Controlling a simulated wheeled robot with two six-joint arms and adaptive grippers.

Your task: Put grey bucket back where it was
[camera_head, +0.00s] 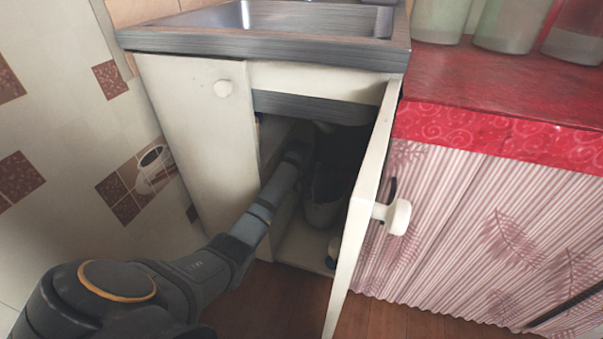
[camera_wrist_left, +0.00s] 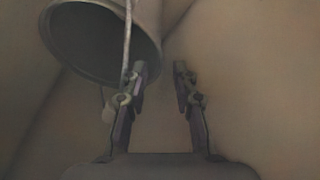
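The grey bucket (camera_head: 322,214) stands inside the open cabinet under the sink; its upper part is in shadow. In the left wrist view the bucket (camera_wrist_left: 62,42) shows its round rim and dark inside at the upper left. Its thin handle (camera_wrist_left: 127,35) hangs down past the left finger; I cannot tell whether they touch. My left gripper (camera_wrist_left: 160,72) is open, with nothing visible between its fingers. In the head view my left arm reaches into the cabinet, with the gripper (camera_head: 297,153) beside the bucket, its fingertips in shadow. My right gripper is not in view.
The cabinet door (camera_head: 359,210) with a round white knob stands open to the right of my arm. The closed left panel (camera_head: 197,130) and the sink (camera_head: 270,22) bound the opening. A red counter (camera_head: 480,85) with a pleated curtain is at the right.

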